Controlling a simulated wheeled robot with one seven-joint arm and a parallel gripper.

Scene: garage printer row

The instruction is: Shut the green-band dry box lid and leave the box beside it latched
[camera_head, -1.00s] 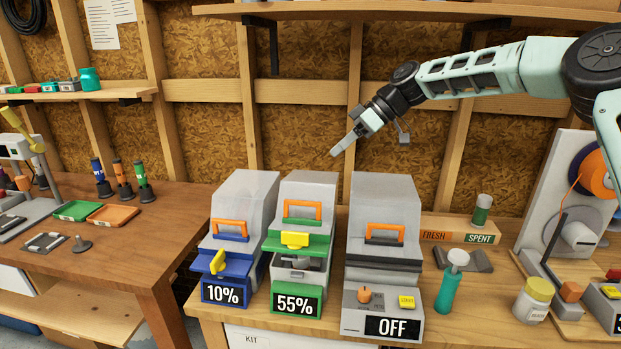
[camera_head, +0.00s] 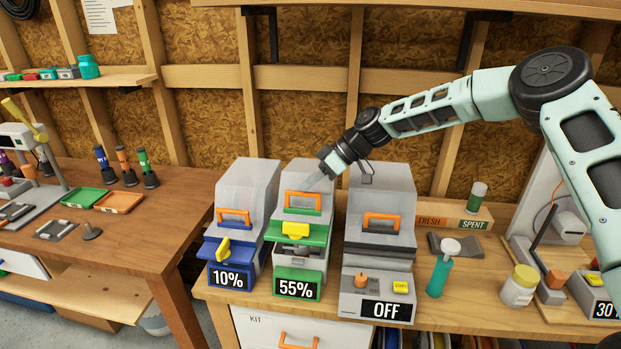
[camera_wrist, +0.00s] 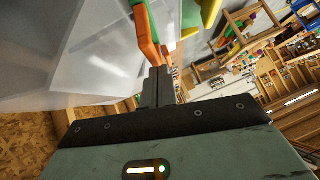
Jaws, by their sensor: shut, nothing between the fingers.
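The green-band dry box (camera_head: 313,262), marked 55%, stands between two other boxes. Its grey lid has a green band, an orange handle (camera_head: 303,195) and a yellow latch (camera_head: 295,230) that stands out from the band. My gripper (camera_head: 310,184) is shut and empty at the lid handle. In the wrist view its fingers (camera_wrist: 160,86) are close beside the orange handle (camera_wrist: 148,38); contact is unclear. The blue-band box (camera_head: 243,190), marked 10%, stands at left, its yellow latch (camera_head: 223,248) turned down over the band.
A grey box (camera_head: 378,235) with an OFF display stands close at right. A teal bottle (camera_head: 439,275), a yellow-lidded jar (camera_head: 519,287) and a FRESH/SPENT wooden rack (camera_head: 440,222) are further right. A brown table (camera_head: 150,225) is at left, across a gap.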

